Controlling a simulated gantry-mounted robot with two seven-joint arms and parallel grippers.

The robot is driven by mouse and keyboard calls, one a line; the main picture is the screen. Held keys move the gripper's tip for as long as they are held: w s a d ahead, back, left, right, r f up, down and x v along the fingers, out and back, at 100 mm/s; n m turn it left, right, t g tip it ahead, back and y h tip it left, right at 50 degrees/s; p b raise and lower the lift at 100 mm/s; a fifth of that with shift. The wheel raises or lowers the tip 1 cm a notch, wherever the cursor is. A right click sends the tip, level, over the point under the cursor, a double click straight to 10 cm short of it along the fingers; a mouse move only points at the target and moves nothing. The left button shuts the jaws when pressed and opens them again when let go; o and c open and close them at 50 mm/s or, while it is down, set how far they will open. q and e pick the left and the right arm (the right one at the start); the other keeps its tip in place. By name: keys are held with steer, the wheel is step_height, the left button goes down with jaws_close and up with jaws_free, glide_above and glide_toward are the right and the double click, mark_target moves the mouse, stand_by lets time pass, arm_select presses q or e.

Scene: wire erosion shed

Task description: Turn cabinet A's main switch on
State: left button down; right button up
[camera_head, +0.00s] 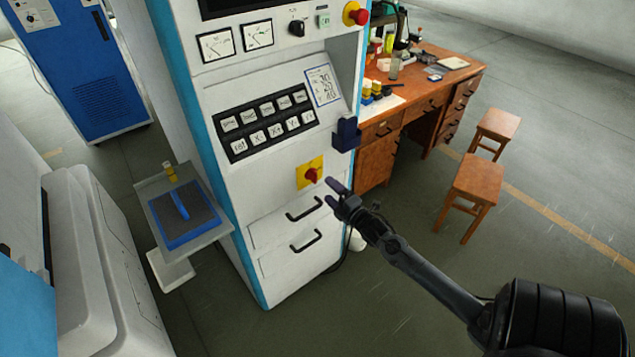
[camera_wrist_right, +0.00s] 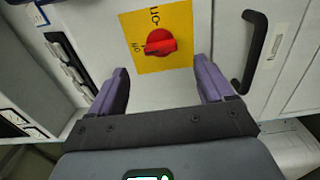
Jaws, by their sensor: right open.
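The main switch is a red rotary knob (camera_head: 312,175) on a yellow plate (camera_head: 302,181) on the front of the white-and-blue cabinet, above two drawers. In the right wrist view the knob (camera_wrist_right: 160,42) lies ahead of the fingers, on the yellow plate (camera_wrist_right: 178,17) with black lettering at its upper and left sides. The knob's grip lies roughly crosswise in that view. My right gripper (camera_head: 333,194) is open and empty just right of the knob; it also shows in the right wrist view (camera_wrist_right: 161,70), fingers apart and short of the knob. My left gripper is out of view.
A black drawer handle (camera_head: 304,210) is below the switch, and another (camera_wrist_right: 250,52) is beside it in the wrist view. A dark blue holder (camera_head: 347,134) juts from the cabinet above my gripper. A button panel (camera_head: 264,124) and red emergency stop (camera_head: 356,15) are higher up.

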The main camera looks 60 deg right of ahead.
mark_target(316, 179)
steer(key=b+x, duration=0.1)
steer(key=x, duration=0.6)
steer(key=shift+w, duration=0.3)
steer(key=c, duration=1)
steer(key=shift+c, duration=0.2)
